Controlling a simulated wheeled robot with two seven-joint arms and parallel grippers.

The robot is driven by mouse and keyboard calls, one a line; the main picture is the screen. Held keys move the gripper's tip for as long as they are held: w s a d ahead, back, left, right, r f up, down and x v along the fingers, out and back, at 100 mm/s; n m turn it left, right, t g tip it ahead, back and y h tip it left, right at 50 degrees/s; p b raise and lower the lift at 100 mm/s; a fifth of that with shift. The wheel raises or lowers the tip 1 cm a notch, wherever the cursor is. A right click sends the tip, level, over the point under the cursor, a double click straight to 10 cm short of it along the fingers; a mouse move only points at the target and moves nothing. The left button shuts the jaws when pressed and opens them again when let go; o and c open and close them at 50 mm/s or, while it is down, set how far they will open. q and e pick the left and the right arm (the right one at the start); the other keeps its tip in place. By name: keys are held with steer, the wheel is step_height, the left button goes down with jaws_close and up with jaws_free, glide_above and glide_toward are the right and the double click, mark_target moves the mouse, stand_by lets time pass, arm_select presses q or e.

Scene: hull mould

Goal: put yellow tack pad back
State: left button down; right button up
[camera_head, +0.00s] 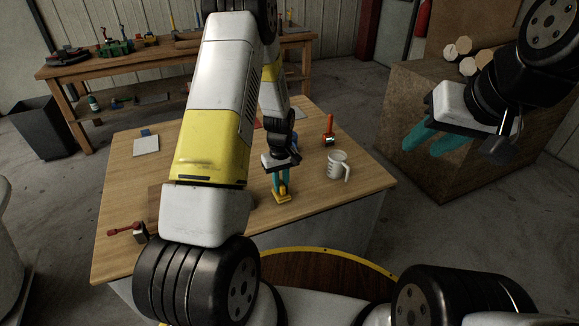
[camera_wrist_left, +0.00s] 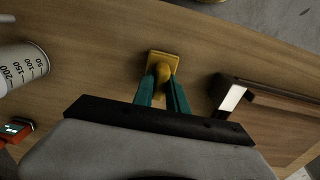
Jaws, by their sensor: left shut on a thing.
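The yellow tack pad (camera_head: 283,197) is a small square block with a rounded knob, at the middle of the wooden table (camera_head: 340,192). My left gripper (camera_head: 280,181) points down over it, and its teal fingers are closed on the knob. The left wrist view also shows the pad (camera_wrist_left: 163,66) between the fingertips of my left gripper (camera_wrist_left: 163,85). I cannot tell whether the pad touches the tabletop. My right gripper (camera_head: 428,139) is in the air at the right, away from the table. Its teal fingers look slightly apart, with nothing seen between them.
A white measuring jug (camera_head: 337,166) stands right of my left gripper, with a red-orange tool (camera_head: 329,131) behind it. A red-handled hammer (camera_head: 128,231) lies at the table's left edge. A dark-edged wooden piece (camera_wrist_left: 262,108) lies beside the pad. A large wooden crate (camera_head: 437,160) stands right.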

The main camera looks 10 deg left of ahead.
arm_select(q)
steer(key=c, duration=1.3)
jaws_free()
steer(key=shift+f, duration=0.1)
steer(key=shift+c, duration=0.2)
step_height(320, 180, up, 12)
step_height(320, 180, up, 17)
steer(key=m+t+h, duration=0.1)
steer(key=m+t, duration=0.2)
glide_above(281, 183)
steer(key=s, duration=0.8)
steer(key=s+d+r+m+t, duration=0.1)
steer(key=s+r, duration=0.3)
steer(key=s, duration=0.4)
steer(key=s+d+r+m+t+h, duration=0.1)
steer(key=s+r+m+t, duration=0.1)
steer(key=s, duration=0.6)
step_height(281, 183, up, 2)
steer(key=shift+r+m, duration=0.2)
steer(key=shift+m, duration=0.5)
steer(key=shift+s+d, duration=0.1)
